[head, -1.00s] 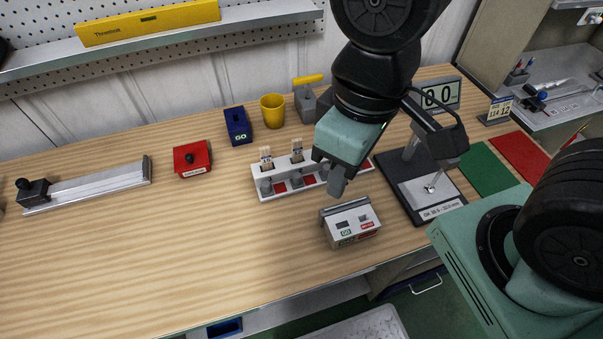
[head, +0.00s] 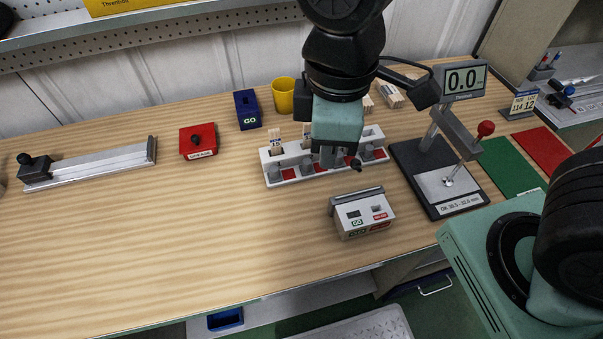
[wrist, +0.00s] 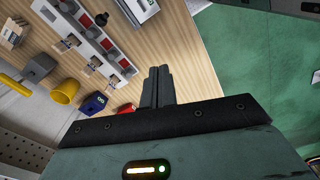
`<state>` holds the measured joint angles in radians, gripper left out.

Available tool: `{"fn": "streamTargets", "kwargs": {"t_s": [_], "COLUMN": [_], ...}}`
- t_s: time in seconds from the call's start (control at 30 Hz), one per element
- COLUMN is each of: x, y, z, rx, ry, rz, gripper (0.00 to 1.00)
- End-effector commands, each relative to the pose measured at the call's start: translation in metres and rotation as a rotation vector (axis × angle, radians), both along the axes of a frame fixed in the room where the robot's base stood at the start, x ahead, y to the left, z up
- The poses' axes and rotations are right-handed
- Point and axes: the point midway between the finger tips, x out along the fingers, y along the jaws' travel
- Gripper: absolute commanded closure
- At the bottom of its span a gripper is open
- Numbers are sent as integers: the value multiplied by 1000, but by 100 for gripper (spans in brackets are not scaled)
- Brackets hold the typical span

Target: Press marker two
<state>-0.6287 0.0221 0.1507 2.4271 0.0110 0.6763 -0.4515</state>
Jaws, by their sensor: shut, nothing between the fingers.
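A white rack (head: 285,181) lies across the middle of the table, with a row of grey posts and red squares; it also shows in the wrist view (wrist: 78,15). Two pale numbered sticks stand at its back left, at the first post (head: 275,172) and the second post (head: 306,165). No post carries a readable marker number. My gripper (head: 327,158) hangs over the right-middle of the rack, pointing down, and hides part of it. Its fingers (wrist: 158,88) are together and empty in the wrist view. I cannot tell whether they touch a post. A small black knob (head: 356,164) is just right of them.
A gauge stand (head: 466,90) with a red-knobbed lever is at right. A red box (head: 197,142), a blue GO box (head: 247,110) and a yellow cup (head: 284,95) stand behind. The front left table is clear.

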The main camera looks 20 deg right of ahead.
Motion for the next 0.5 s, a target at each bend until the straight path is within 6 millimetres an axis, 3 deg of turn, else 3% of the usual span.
{"fn": "streamTargets", "kwargs": {"t_s": [0.03, 0.2, 0.33, 0.5], "x": [8, 41, 63, 81], "y": [7, 24, 35, 44], "z": [-26, -67, -91, -108], "rx": [-17, -94, -164, -240], "ry": [-6, -36, -54, -63], "rz": [120, 533, 803, 1036], "gripper": [100, 100, 100, 100]}}
